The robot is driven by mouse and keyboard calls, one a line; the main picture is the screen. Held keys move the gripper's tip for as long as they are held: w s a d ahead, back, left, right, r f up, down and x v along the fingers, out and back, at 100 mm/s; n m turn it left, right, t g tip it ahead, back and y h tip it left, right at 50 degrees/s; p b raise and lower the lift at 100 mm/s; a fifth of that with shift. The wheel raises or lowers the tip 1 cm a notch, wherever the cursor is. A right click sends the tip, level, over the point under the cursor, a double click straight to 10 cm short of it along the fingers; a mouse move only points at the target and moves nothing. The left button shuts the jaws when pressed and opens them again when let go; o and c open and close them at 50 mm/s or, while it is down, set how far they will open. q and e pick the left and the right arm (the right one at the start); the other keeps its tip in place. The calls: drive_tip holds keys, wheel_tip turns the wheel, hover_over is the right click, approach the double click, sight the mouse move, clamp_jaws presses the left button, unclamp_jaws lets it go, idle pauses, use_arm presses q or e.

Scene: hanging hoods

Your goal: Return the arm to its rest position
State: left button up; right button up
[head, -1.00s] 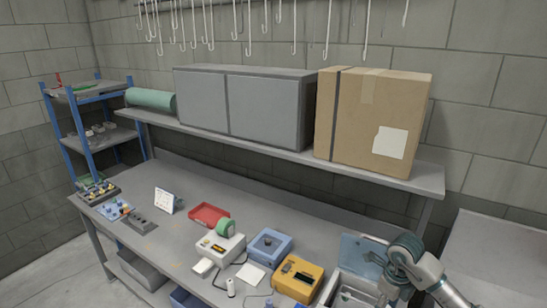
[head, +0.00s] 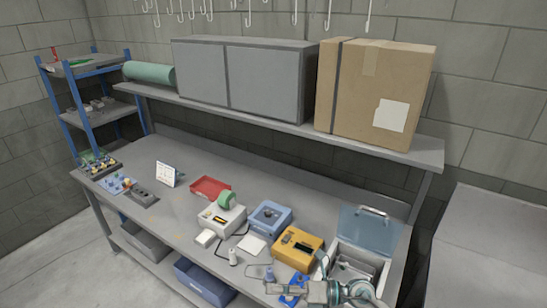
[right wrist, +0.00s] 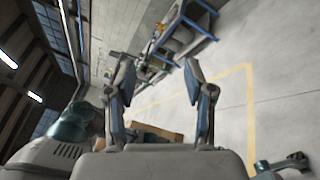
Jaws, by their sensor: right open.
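My right gripper (head: 287,291) is low at the front edge of the workbench (head: 160,225), in front of the yellow device, with its arm coming in from the bottom right. In the right wrist view its two fingers (right wrist: 160,68) are spread apart. Nothing is between them, and open floor shows beyond. My left gripper does not show in the head view.
A yellow device (head: 298,247), a blue device (head: 270,217) and a white device (head: 221,218) stand on the bench. A box with a raised blue lid (head: 363,232) is at right. A cardboard box (head: 360,92) sits on the shelf above. A blue bin (head: 204,284) is below.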

drive_tip(key=w+d+r+m+t+h, duration=0.15)
drive_tip(key=d+m+t, duration=0.25)
drive_tip(key=m+t, duration=0.55)
drive_tip(key=w+d+r+m+t+h, duration=0.1)
drive_tip(key=w+d+m+t+h, duration=0.2)
drive_tip(key=m+t, duration=0.65)
drive_tip(key=s+d+f+m+g+h, duration=0.1)
drive_tip(key=d+f+m+g+h, duration=0.1)
drive_tip(key=d+f+m+h, duration=0.5)
drive_tip(key=s+d+f+m+g+h, duration=0.2)
drive_tip(key=d+f+m+h, duration=0.3)
drive_tip(key=f+m, duration=0.45)
drive_tip(key=s+d+f+m+g+h, duration=0.1)
drive_tip(key=s+f+m+g, duration=0.1)
drive_tip(key=s+f+g, duration=0.6)
drive_tip(key=s+d+f+m+g, duration=0.15)
drive_tip(key=s+f+g, duration=0.35)
drive_tip(key=s+f, duration=0.75)
drive_tip(key=s+f+g+b, duration=0.1)
drive_tip(key=s+f, duration=0.2)
drive_tip(key=f, duration=1.1)
drive_tip(key=s+f+g, duration=0.1)
drive_tip(key=s+f, duration=0.2)
drive_tip(key=f, duration=1)
drive_tip(key=s+d+f+b, duration=0.1)
drive_tip(key=s+d+f, duration=0.1)
drive_tip(key=s+f, duration=1.3)
drive_tip(key=shift+s+g, duration=0.3)
drive_tip(key=shift+s, duration=0.5)
